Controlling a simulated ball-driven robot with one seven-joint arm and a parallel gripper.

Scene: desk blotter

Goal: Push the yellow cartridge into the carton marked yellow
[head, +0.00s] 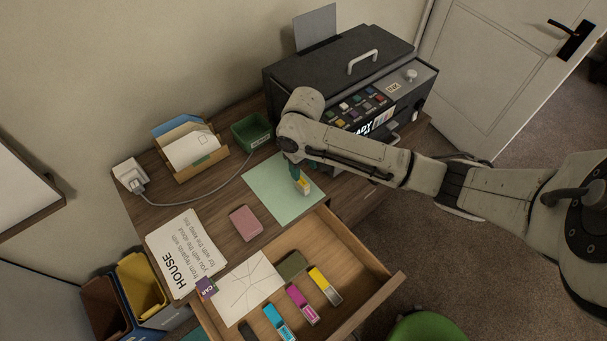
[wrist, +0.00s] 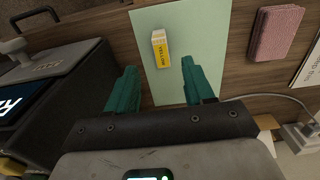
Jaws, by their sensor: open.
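The carton marked yellow (wrist: 161,52) lies on the pale green blotter (wrist: 205,30); it has a yellow face with lettering and a whitish end. It also shows in the head view (head: 303,186), partly behind my gripper. My gripper (wrist: 160,78) is open and empty, its two teal fingers on either side of the carton's line with the carton beyond the tips. In the head view my gripper (head: 294,172) is above the blotter. The yellow cartridge (head: 325,286) lies in the open drawer (head: 372,270), apart from my gripper. I cannot tell whether the carton's end is open.
In the drawer, magenta (head: 302,305) and cyan (head: 279,322) cartridges lie beside the yellow one. A pink block (head: 246,223) and a HOUSE sheet (head: 187,252) are left of the blotter. The black printer (head: 335,75) stands behind, with a green bin (head: 252,132) beside it.

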